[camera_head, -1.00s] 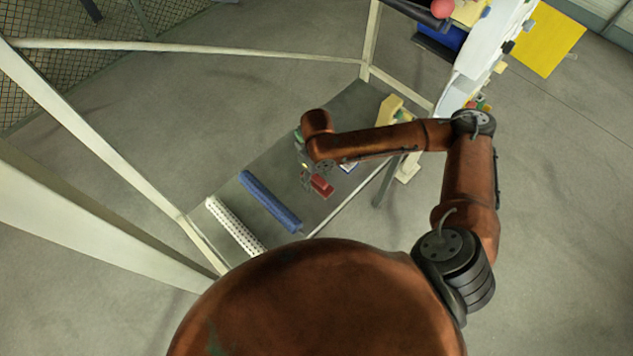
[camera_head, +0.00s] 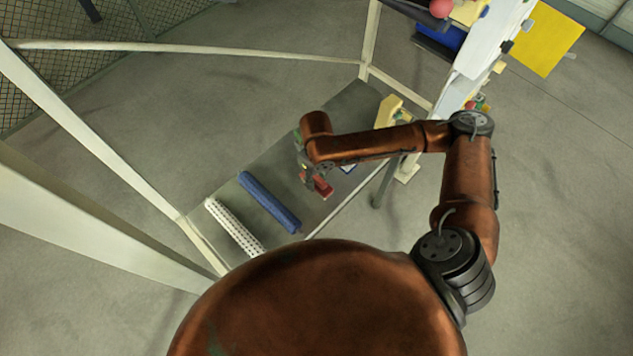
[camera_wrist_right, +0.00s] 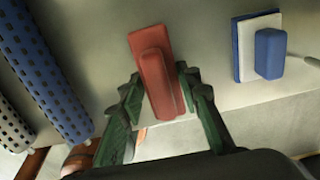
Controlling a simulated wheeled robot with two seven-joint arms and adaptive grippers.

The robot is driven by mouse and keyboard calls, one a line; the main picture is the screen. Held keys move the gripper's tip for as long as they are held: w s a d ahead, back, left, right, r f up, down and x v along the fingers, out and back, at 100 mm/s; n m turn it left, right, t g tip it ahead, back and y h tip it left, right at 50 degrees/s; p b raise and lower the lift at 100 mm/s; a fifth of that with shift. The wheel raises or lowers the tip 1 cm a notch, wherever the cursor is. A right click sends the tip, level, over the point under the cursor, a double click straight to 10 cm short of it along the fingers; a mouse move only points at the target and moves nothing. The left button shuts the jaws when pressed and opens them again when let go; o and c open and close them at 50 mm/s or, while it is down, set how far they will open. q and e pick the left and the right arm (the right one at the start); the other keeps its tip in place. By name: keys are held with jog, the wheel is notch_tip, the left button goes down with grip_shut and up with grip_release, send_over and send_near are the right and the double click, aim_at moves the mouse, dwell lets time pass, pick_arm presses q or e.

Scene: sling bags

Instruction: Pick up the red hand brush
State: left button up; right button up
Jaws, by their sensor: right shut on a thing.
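The red hand brush (camera_head: 322,187) is on the grey shelf (camera_head: 265,165), near its right edge. In the right wrist view the brush (camera_wrist_right: 156,75) lies lengthwise between the two fingers. My right gripper (camera_head: 308,177) is at the brush, coming down from above and behind it. In the right wrist view my right gripper (camera_wrist_right: 160,98) has one green-padded finger on each side of the brush and is shut on it. I cannot tell whether the brush touches the shelf. My left gripper is in neither view.
A blue roller (camera_head: 269,202) and a white dotted roller (camera_head: 234,227) lie left of the brush. A blue and white brush (camera_wrist_right: 262,50) lies to its right. A yellow object (camera_head: 391,110) stands at the shelf's far end. Pale frame bars surround the shelf.

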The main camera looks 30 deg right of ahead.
aim_at(316, 177)
jog(key=shift+r, duration=0.45)
notch_tip(316, 177, up, 2)
jog(key=shift+w+r+p, duration=0.1)
jog(key=shift+p, duration=0.25)
jog(key=s+d+r+p, duration=0.1)
jog(key=s+d+r, duration=0.1)
jog(key=d+r, duration=0.1)
jog(key=s+d+r+p, duration=0.1)
jog(key=s+d+r, duration=0.2)
jog(key=d, duration=0.1)
jog(key=s+d+r+p, duration=0.1)
jog(key=s+d+r, duration=0.2)
jog(key=d+r, duration=0.1)
jog(key=shift+s+d+p, duration=0.1)
jog(key=shift+d+p, duration=0.15)
jog(key=shift+p, duration=0.1)
jog(key=shift+a, duration=0.1)
